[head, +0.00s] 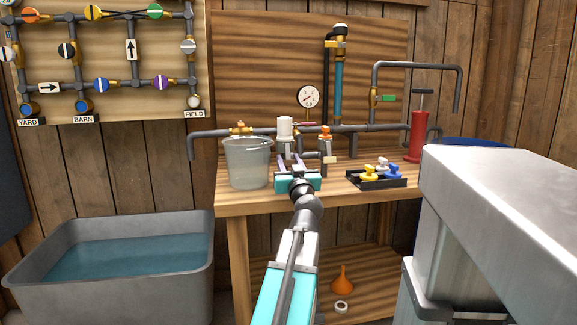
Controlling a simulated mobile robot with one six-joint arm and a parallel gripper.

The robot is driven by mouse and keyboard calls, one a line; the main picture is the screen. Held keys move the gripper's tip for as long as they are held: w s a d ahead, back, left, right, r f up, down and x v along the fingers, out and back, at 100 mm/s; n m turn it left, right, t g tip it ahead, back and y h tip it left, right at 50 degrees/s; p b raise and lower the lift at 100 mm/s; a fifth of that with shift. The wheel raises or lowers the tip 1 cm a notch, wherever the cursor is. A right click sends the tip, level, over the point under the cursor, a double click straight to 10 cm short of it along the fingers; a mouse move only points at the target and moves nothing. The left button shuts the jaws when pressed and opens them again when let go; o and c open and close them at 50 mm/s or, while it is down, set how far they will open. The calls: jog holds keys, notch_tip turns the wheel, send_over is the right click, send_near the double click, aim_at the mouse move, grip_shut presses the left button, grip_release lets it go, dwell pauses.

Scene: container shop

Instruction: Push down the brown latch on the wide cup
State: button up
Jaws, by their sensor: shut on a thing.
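No wide cup with a brown latch can be made out in the head view. My gripper (291,162) is over the front of the wooden bench, its fingers pointing away from me. It is shut on a small white cylindrical piece (285,127), whose top shows above the fingers. The fingers and teal gripper body hide its lower part. A grey translucent bucket (248,165) stands just left of the gripper. A small orange-topped fitting (325,145) is upright just right of it.
The bench (240,197) carries a black tray (377,183) of yellow, white and blue handles, and a red pump (417,135). Grey pipe with a gauge (308,97) runs behind. A water trough (110,260) is at left. A large grey metal block (500,200) fills the right foreground.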

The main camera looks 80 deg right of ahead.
jog(key=shift+w, duration=0.15)
jog(key=o, duration=1.1)
jog(key=shift+c, duration=0.2)
jog(key=shift+a, duration=0.15)
